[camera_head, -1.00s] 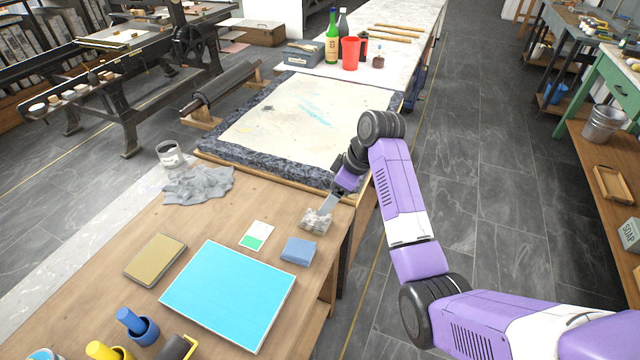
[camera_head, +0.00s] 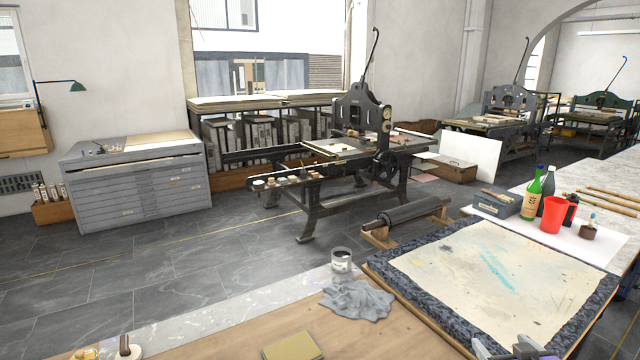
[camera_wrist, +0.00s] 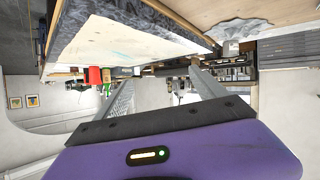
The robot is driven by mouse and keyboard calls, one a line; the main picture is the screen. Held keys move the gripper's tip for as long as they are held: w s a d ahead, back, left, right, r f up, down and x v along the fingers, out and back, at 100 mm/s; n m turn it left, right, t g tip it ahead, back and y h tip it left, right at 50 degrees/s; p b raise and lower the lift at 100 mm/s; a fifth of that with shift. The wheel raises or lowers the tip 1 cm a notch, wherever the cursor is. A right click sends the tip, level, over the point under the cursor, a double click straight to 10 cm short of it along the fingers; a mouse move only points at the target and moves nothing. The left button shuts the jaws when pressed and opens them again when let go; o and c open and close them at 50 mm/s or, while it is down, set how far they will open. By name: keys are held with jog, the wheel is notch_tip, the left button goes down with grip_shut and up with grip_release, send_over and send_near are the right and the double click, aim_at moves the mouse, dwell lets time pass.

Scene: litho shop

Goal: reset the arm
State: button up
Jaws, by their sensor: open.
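My gripper (camera_head: 514,350) shows at the bottom right edge of the head view, over the near edge of the stone slab. Only its tips show there; most of the arm is out of frame. In the wrist view the two grey fingers of my gripper (camera_wrist: 160,76) stand wide apart with nothing between them. The wrist picture looks upside down, with the room beyond the fingers.
The pale-topped slab (camera_head: 500,278) lies on the bench at the right. A red cup (camera_head: 552,214) and green bottle (camera_head: 531,198) stand behind it. A grey rag (camera_head: 357,300) and glass jar (camera_head: 342,263) sit left of it. Open floor (camera_head: 180,262) lies beyond the bench.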

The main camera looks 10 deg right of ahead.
jog(key=s+a+r+t+y, duration=0.1)
jog(key=s+a, duration=0.8)
jog(key=s, duration=0.4)
jog(key=s+a+n+y, duration=0.1)
jog(key=s+a+y, duration=0.1)
jog(key=s+a, duration=0.7)
jog(key=s+a+r+n+t+y, duration=0.1)
jog(key=s+a, duration=0.9)
jog(key=s, duration=0.7)
jog(key=shift+r+t+y, duration=0.3)
jog(key=shift+r, duration=0.05)
